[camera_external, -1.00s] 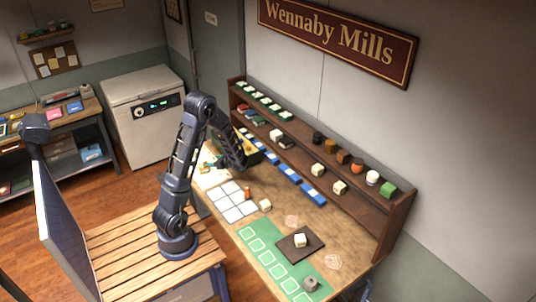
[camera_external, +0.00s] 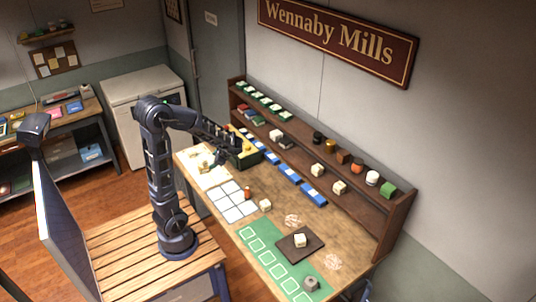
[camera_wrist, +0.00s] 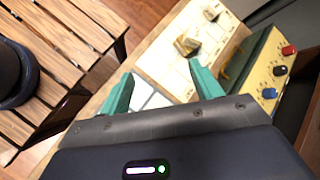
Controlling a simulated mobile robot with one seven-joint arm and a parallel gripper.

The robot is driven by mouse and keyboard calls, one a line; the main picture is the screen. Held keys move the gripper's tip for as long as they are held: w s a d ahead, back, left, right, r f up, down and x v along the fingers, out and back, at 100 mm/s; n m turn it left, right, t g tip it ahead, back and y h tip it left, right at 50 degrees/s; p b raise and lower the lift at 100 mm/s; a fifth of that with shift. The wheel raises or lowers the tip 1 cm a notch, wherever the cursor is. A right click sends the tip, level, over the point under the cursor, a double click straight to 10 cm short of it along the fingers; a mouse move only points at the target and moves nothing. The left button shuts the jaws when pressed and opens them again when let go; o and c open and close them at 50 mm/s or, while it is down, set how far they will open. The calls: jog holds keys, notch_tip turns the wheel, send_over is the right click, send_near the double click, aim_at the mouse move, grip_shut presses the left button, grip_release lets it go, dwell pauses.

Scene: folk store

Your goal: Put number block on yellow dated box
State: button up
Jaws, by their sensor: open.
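My gripper (camera_wrist: 162,85) is open, with its two teal fingers apart and nothing seen between their tips. It is over the far left end of the long table. In the wrist view, a small yellowish block (camera_wrist: 187,45) lies on a pale board ahead of the fingers. Cream cubes that could be number blocks are on a dark square board (camera_external: 300,240) and on the table (camera_external: 265,204). A yellow box with knobs (camera_external: 240,150) stands at the table's back left and also shows at right in the wrist view (camera_wrist: 262,75). I cannot read any number or date.
A shelf rack (camera_external: 330,165) with several small items runs along the back. Blue-and-white blocks (camera_external: 289,174) line its foot. A white grid (camera_external: 232,203) and a green mat (camera_external: 265,255) lie on the table. My arm reaches over the slatted wooden table (camera_external: 125,240).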

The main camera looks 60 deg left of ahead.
jog(key=s+d+r+n+t+h, duration=0.3)
jog(key=s+d+r+t+h, duration=0.1)
jog(key=d, duration=0.6)
jog(key=s+d+r+n+t+h, duration=0.3)
jog(key=s+d+r, duration=0.3)
jog(key=d+r, duration=0.2)
jog(key=shift+s+d+r+n+t+h, duration=0.15)
jog(key=shift+s+d+n+t+h, duration=0.45)
jog(key=shift+d, duration=0.65)
